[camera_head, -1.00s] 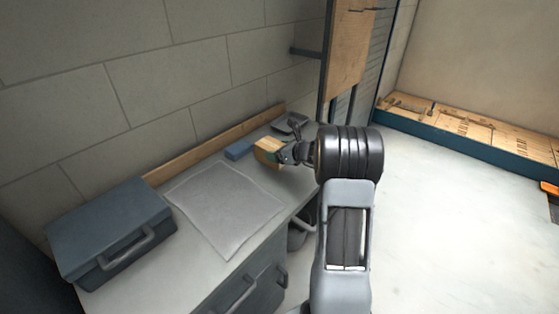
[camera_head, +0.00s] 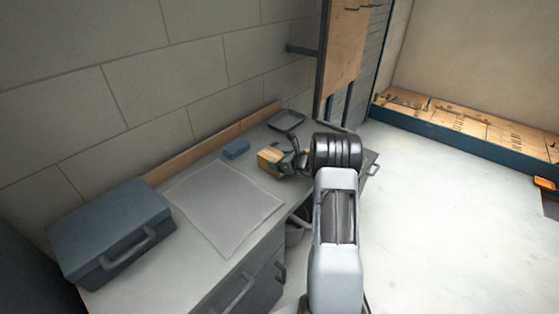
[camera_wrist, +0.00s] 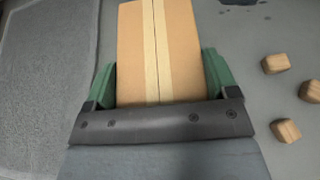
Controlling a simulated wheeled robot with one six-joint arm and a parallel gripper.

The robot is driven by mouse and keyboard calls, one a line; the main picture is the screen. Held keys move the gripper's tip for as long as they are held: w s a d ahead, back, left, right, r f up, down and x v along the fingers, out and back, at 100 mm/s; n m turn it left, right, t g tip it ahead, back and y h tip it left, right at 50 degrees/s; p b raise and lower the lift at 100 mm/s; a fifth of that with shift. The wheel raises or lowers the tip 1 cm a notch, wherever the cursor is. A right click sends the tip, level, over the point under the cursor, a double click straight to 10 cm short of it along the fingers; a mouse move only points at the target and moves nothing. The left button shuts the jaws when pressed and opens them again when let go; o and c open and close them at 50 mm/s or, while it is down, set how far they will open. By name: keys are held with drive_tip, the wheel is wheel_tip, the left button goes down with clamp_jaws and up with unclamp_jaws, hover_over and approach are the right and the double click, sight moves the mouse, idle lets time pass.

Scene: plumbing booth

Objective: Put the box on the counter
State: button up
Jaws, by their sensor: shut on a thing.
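A small cardboard box (camera_head: 269,158) with a pale tape stripe is held by my gripper (camera_head: 286,161). In the wrist view the box (camera_wrist: 157,50) fills the space between the green fingers of my gripper (camera_wrist: 158,85), which press on its two sides. The box is over the grey counter (camera_head: 215,261), near the right edge of the grey mat. I cannot tell whether its underside touches the counter.
A grey mat (camera_head: 222,205) lies on the counter, with a blue-grey toolbox (camera_head: 112,228) to its left. A blue block (camera_head: 236,149) and a shallow dark tray (camera_head: 286,120) are behind the box. Several small wooden cubes (camera_wrist: 287,130) lie right of the box in the wrist view.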

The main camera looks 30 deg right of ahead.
drive_tip(key=shift+f+b, duration=0.15)
drive_tip(key=shift+b, duration=0.15)
drive_tip(key=o, duration=1)
